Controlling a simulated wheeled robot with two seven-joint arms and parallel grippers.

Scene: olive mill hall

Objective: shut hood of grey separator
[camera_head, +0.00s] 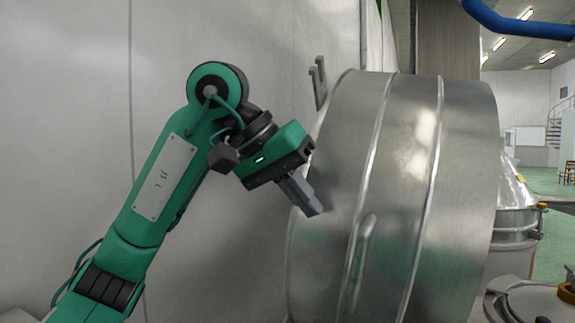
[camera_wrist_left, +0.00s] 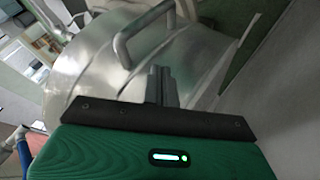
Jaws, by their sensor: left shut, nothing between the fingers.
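The hood (camera_head: 405,190) of the grey separator is a large brushed-metal drum shape with raised bands, and it stands swung up on its side. A bar handle (camera_head: 361,262) sits on its curved wall, and it also shows in the left wrist view (camera_wrist_left: 122,42). My left gripper (camera_head: 312,208) is shut and empty, at the hood's left edge in the head view. Its closed fingers (camera_wrist_left: 160,72) point toward the hood near the handle in the wrist view. I cannot tell whether they touch the metal. My right gripper is not in view.
A pale wall (camera_head: 270,90) stands close behind and left of my left arm. A grey bracket (camera_head: 318,84) sticks up by the hood's upper left edge. Other metal machinery (camera_head: 515,215) stands right of the hood. A blue pipe (camera_head: 520,24) crosses above.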

